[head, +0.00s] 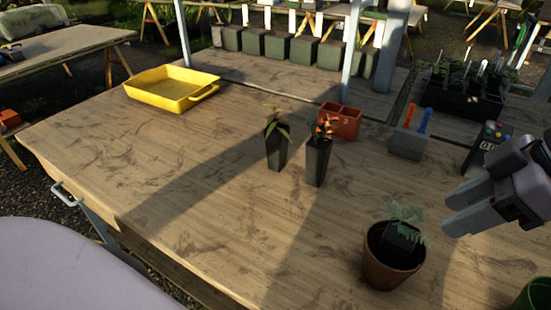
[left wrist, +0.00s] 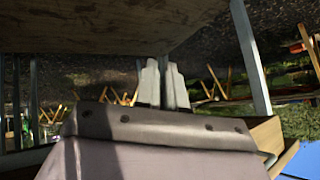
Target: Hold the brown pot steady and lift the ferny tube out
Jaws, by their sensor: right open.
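The brown pot (head: 388,272) stands upright on the bench at the front right. The ferny tube (head: 399,238), a black square tube with pale green ferny leaves, sits inside it; its lower part is hidden by the pot. My right gripper (head: 452,211) is open and empty, to the right of the ferny leaves and apart from them, its fingers pointing left. My left gripper is outside the head view. In the left wrist view its two grey fingers (left wrist: 163,86) lie close together with nothing seen between them, beside the underside of a wooden top.
Two black plant tubes (head: 277,152) (head: 317,163) stand mid-bench. Behind them are a terracotta divided box (head: 341,123) and a grey holder (head: 407,144). A yellow tray (head: 172,90) is at the back left. A green pot (head: 537,296) is at the right corner. The bench's left front is clear.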

